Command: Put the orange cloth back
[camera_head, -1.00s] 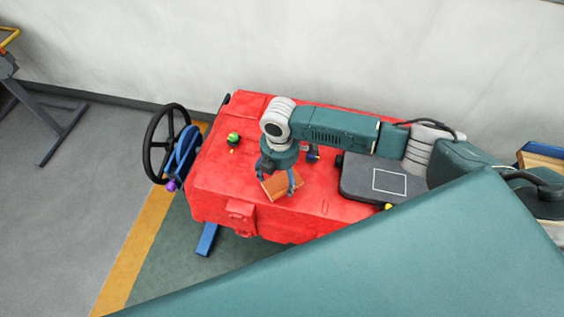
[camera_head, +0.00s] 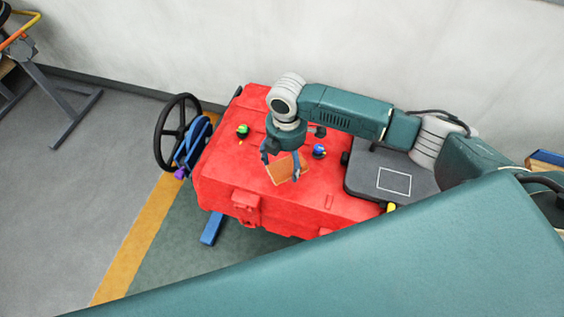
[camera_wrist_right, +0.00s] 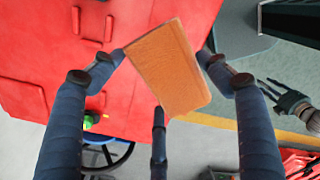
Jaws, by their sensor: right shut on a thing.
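The orange cloth (camera_head: 286,170) looks like a flat, folded rectangle. My right gripper (camera_head: 281,168) is shut on it and holds it tilted above the red tank's top (camera_head: 226,178). In the right wrist view the cloth (camera_wrist_right: 170,68) sits between the dark fingers, with the red surface behind it. Whether its lower edge touches the tank cannot be told. A dark fingered hand, apparently my left gripper (camera_wrist_right: 290,102), shows small at the right of the wrist view; its jaws are unclear. It does not show in the head view.
A green knob (camera_head: 242,131) and a blue knob (camera_head: 319,150) stand on the tank. A dark grey panel with a white outlined rectangle (camera_head: 394,181) lies right of the cloth. A black wheel (camera_head: 178,133) stands at the left. My teal body part covers the lower right.

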